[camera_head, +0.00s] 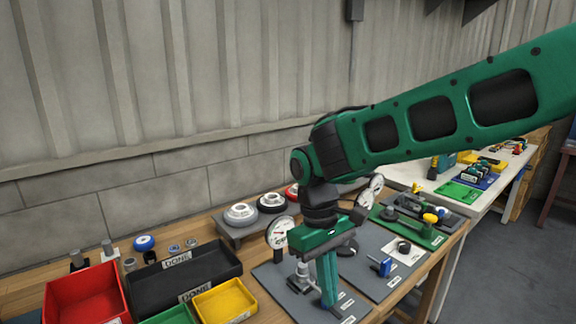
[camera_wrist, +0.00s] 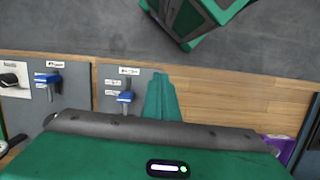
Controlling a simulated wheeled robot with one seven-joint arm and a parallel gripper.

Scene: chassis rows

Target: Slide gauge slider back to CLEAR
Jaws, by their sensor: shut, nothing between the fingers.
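My gripper (camera_head: 328,290) is shut and empty, pointing down over the front of a grey gauge plate (camera_head: 268,278). In the wrist view its green fingers (camera_wrist: 161,97) are together, just right of a blue slider (camera_wrist: 125,97). Whether they touch it I cannot tell. The slider stands in a short slot between small white labels (camera_wrist: 129,71), too small to read. In the head view my gripper mostly hides this slider. A second blue slider (camera_head: 384,267) is on the neighbouring grey plate (camera_head: 366,284); it also shows in the wrist view (camera_wrist: 48,80). A round white dial (camera_head: 280,232) stands behind my gripper.
A red bin (camera_head: 85,293), a black DONE tray (camera_head: 168,284) and a yellow bin (camera_head: 224,302) sit at left. Round parts (camera_head: 240,212) stand on a raised shelf behind. A green board (camera_head: 425,238) with knobs lies at right.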

